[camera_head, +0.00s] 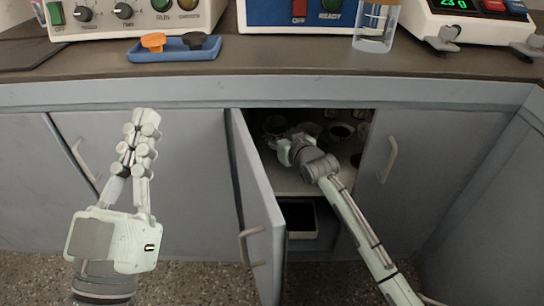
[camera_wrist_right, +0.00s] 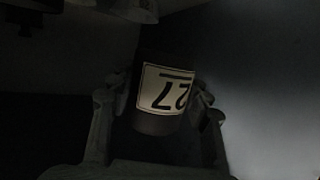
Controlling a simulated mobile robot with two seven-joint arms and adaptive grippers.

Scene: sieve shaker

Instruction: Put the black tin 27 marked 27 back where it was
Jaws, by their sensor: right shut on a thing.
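The black tin 27 (camera_wrist_right: 160,122) shows in the right wrist view, with a white label whose 27 appears turned over. My right gripper (camera_head: 282,146) is inside the open cupboard, at its upper shelf (camera_head: 290,182). In the right wrist view its fingers stand on both sides of the tin, and it is shut on it. In the head view the tin is hard to make out in the dark by the gripper, so I cannot tell whether it touches the shelf. My left gripper (camera_head: 143,122) is shut and empty, in front of the closed cupboard doors at left.
The open cupboard door (camera_head: 258,215) swings out left of my right arm. Other dark round tins (camera_head: 341,131) stand on the upper shelf. A dark tray (camera_head: 299,218) is on the lower level. The counter (camera_head: 290,65) above carries machines, a blue tray (camera_head: 174,50) and a clear container (camera_head: 376,28).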

